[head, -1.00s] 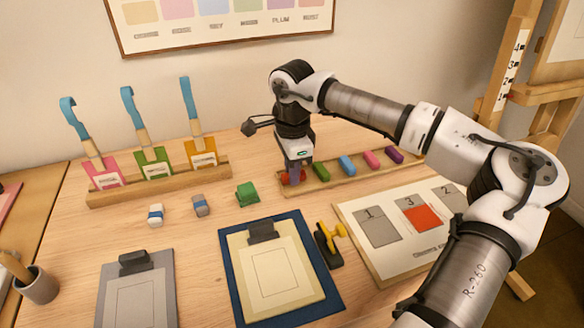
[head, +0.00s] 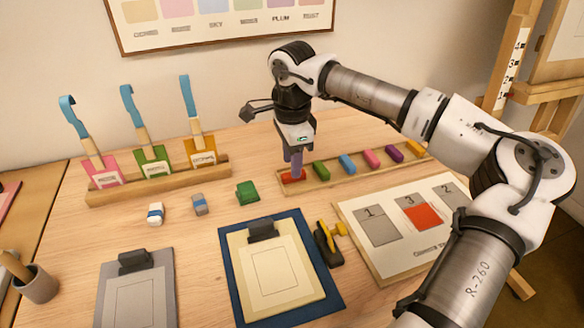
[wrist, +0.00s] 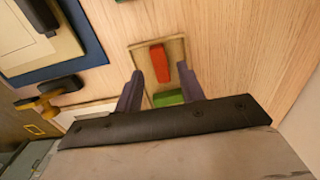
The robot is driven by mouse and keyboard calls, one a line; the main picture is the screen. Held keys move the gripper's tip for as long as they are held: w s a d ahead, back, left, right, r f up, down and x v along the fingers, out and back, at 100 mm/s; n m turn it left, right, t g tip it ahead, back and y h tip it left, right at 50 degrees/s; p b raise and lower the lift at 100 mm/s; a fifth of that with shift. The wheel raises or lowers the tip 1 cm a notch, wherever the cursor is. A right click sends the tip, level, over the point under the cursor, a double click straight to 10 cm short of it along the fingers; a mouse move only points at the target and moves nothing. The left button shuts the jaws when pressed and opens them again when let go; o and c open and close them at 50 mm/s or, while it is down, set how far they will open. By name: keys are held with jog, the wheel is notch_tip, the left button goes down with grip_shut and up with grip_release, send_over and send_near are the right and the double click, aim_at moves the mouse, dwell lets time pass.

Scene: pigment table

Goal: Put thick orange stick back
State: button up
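A red-orange stick (head: 293,176) lies in the left end of the long wooden tray (head: 346,174). In the wrist view the red-orange stick (wrist: 159,62) lies lengthwise inside the tray's end (wrist: 133,54). My gripper (head: 293,170) is above that end, pointing down. In the wrist view my gripper (wrist: 160,70) has its two fingers spread apart with nothing held between them. A yellow-orange stick (head: 416,148) lies at the tray's right end.
Green (head: 321,170), blue (head: 347,164), pink (head: 371,158) and purple (head: 395,152) sticks share the tray. A green block (head: 247,191) and two erasers lie to the left. A clipboard (head: 232,275) and a numbered card (head: 380,260) lie in front.

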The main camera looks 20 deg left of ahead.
notch_tip(320, 180, up, 9)
dwell(0.3)
